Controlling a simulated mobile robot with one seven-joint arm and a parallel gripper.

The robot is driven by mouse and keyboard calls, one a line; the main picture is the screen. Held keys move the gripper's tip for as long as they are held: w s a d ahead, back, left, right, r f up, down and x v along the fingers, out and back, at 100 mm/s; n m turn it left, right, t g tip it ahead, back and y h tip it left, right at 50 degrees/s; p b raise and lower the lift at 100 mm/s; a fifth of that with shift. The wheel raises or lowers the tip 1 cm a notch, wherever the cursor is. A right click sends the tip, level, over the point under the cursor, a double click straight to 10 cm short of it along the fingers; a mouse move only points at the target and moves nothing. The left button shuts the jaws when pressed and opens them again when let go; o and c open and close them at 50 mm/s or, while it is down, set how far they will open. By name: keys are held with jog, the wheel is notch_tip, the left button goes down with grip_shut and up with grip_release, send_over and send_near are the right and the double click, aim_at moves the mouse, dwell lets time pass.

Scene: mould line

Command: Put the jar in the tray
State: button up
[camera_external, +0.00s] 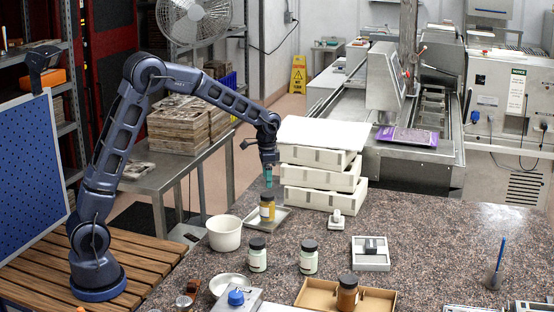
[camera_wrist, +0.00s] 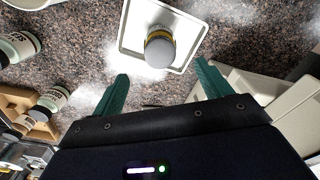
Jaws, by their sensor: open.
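A yellow jar (camera_external: 267,209) with a dark lid stands upright in a shallow light tray (camera_external: 281,217) on the speckled counter. In the wrist view the jar (camera_wrist: 159,47) is seen from above, inside the tray's rim (camera_wrist: 130,32). My gripper (camera_external: 268,181) is a short way above this jar, with its teal fingers pointing down. In the wrist view my gripper (camera_wrist: 162,73) has its fingers wide apart with nothing between them. The jar appears just beyond the fingertips, apart from them.
Two pale jars (camera_external: 257,259) (camera_external: 308,261) stand nearer the front. A brown jar (camera_external: 347,294) is in a cardboard box (camera_external: 376,300). A white pot (camera_external: 224,235) is left of the tray. Stacked white moulds (camera_external: 318,178) rise close on the right. The right counter is mostly clear.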

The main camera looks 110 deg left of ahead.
jog(key=shift+r, duration=0.9)
jog(key=d+r+m+t, duration=0.1)
jog(key=d+r, duration=0.3)
jog(key=d, duration=0.7)
jog(key=d+r+m, duration=0.1)
jog(key=d+r, duration=0.4)
jog(key=d, duration=0.5)
jog(key=d+r+m+t, duration=0.1)
jog(key=d+r, duration=0.3)
jog(key=d, duration=0.7)
jog(key=s+d+f+m+t, duration=0.1)
jog(key=s+d+m+t, duration=0.1)
jog(key=s+d, duration=1.6)
jog(key=d, duration=0.4)
jog(key=shift+d+f+t, duration=0.15)
jog(key=shift+t, duration=0.15)
